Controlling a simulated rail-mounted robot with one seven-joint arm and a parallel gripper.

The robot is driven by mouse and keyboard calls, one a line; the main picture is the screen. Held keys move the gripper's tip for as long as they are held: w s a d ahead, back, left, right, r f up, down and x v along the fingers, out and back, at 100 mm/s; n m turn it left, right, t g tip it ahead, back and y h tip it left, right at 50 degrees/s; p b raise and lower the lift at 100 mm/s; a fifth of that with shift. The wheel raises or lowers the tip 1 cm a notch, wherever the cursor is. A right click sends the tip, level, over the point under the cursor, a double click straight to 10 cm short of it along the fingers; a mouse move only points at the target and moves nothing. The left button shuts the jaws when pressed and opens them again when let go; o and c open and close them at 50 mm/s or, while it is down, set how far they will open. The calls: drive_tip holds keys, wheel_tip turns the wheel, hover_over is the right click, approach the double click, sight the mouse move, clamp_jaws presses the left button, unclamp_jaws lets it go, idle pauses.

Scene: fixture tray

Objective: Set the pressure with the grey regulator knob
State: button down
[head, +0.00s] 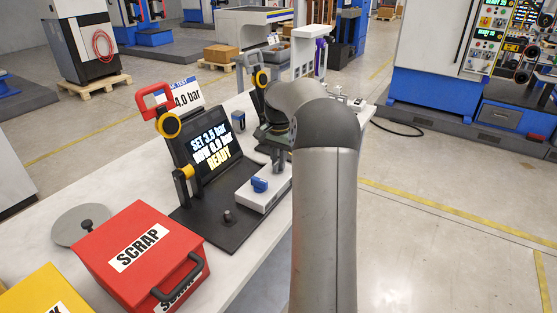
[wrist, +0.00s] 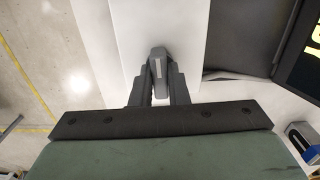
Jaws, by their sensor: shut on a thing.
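My gripper (wrist: 158,80) is shut on the grey regulator knob (wrist: 158,66), with one finger on each side of it. The knob has a pale line on its face and sits on a white box (wrist: 185,30). In the head view my gripper (head: 277,160) points down at the far end of that white box (head: 262,199); the grey knob is hidden there. A dark screen (head: 212,145) reads SET 3.5 bar, with a NOW value that is hard to read, and READY. A card (head: 188,96) above it shows 4.0 bar.
A blue knob (head: 260,185) stands on the same white box. A red SCRAP box (head: 140,255), a yellow box (head: 45,292) and a grey disc (head: 80,225) are at the left. A red clamp handle (head: 155,101) rises beside the screen.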

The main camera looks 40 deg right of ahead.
drive_tip(key=n+p, duration=0.2)
drive_tip(key=n, duration=0.2)
drive_tip(key=shift+r, duration=0.15)
drive_tip(key=n+p, duration=0.1)
drive_tip(key=n, duration=0.3)
drive_tip(key=shift+n+p, duration=0.35)
drive_tip(key=shift+n, duration=0.05)
drive_tip(key=n+p, duration=0.1)
drive_tip(key=n, duration=0.3)
drive_tip(key=shift+n+p, duration=0.45)
drive_tip(key=shift+n, duration=1.55)
drive_tip(key=c, duration=1.4)
unclamp_jaws()
wheel_tip(320, 180, up, 17)
